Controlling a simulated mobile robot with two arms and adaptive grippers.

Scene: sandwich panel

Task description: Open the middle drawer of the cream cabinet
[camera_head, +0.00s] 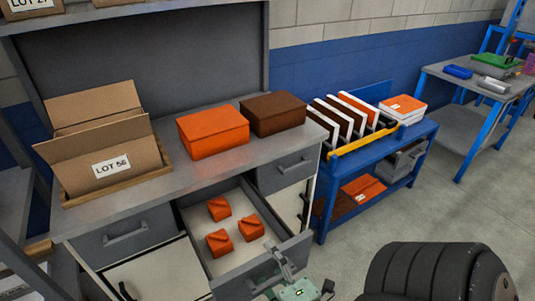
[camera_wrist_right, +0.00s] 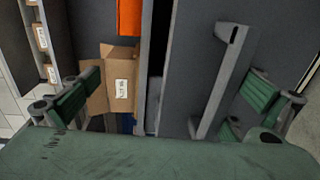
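The cream cabinet (camera_head: 160,271) has cream doors, grey drawer fronts and a grey top. Its middle drawer (camera_head: 290,238) stands pulled out, with three small orange boxes (camera_head: 219,241) inside. My right gripper (camera_head: 304,277) is at the drawer's front, at the bottom of the head view. In the right wrist view its green-padded fingers (camera_wrist_right: 168,100) are spread wide apart, with the grey drawer handle (camera_wrist_right: 219,82) in the space between them. The handle looks clear of both fingers. My left gripper is not in view.
A closed left drawer (camera_head: 125,234) and a closed right drawer (camera_head: 287,170) flank it. On top are an open cardboard box (camera_head: 105,150), an orange box (camera_head: 212,131) and a brown box (camera_head: 273,113). A blue rack (camera_head: 385,150) stands at right, beyond it open floor (camera_head: 440,205).

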